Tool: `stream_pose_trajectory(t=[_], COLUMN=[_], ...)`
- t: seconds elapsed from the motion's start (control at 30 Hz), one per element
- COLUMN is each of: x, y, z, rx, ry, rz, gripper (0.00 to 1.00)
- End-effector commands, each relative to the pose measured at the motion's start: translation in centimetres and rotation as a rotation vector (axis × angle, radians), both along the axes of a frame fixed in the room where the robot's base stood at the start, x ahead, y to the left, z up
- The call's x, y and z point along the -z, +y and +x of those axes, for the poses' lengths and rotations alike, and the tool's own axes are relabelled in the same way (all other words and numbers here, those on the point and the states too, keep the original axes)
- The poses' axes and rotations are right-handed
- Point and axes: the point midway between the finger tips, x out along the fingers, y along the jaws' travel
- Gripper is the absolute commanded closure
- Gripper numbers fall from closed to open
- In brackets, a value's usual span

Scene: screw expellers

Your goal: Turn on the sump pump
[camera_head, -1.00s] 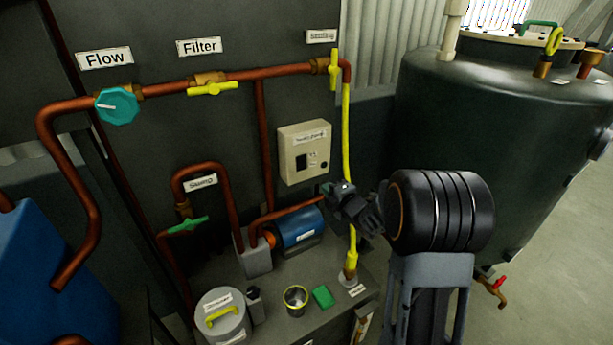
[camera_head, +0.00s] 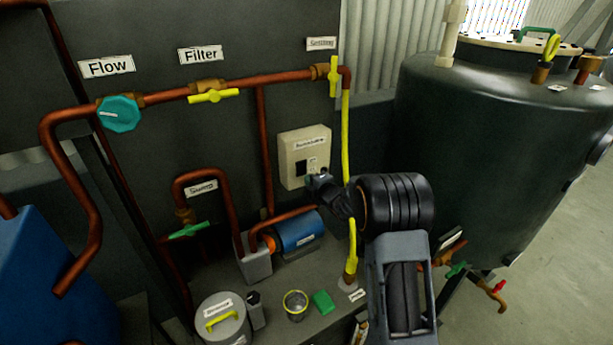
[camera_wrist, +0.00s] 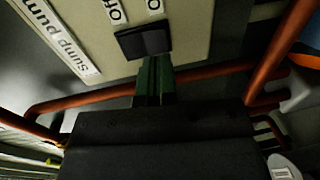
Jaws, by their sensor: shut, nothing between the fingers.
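The beige control box (camera_head: 290,153) is on the dark panel below the copper pipe. Its label is small in the head view and reads upside down, like "Sump pump", in the wrist view (camera_wrist: 57,37). A dark switch (camera_wrist: 143,41) with small white labels beside it is on the box face. My gripper (camera_head: 318,180) is at the box's lower right corner and hides part of its face. In the wrist view its shut green fingertips (camera_wrist: 154,72) are right at the switch's edge. I cannot tell whether they touch it. The blue pump (camera_head: 297,230) sits below the box.
Copper pipes (camera_head: 262,140) and a yellow pipe (camera_head: 345,140) run close around the box. A metal cup (camera_head: 295,304), a green block (camera_head: 324,302) and a lidded pot (camera_head: 221,318) stand on the bench. A large dark tank (camera_head: 480,150) is at the right.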

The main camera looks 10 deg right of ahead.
Motion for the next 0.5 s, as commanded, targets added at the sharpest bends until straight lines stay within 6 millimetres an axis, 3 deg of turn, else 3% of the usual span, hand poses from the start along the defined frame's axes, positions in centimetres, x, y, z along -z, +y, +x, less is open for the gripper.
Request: stream_pose_trajectory(t=[0.2, 0.5], x=[0.3, 0.4], y=[0.8, 1.0], z=[2.3, 3.2], rx=[-0.001, 0.000], ry=[0.001, 0.000], rz=[-0.001, -0.001], gripper=[1.00, 1.00])
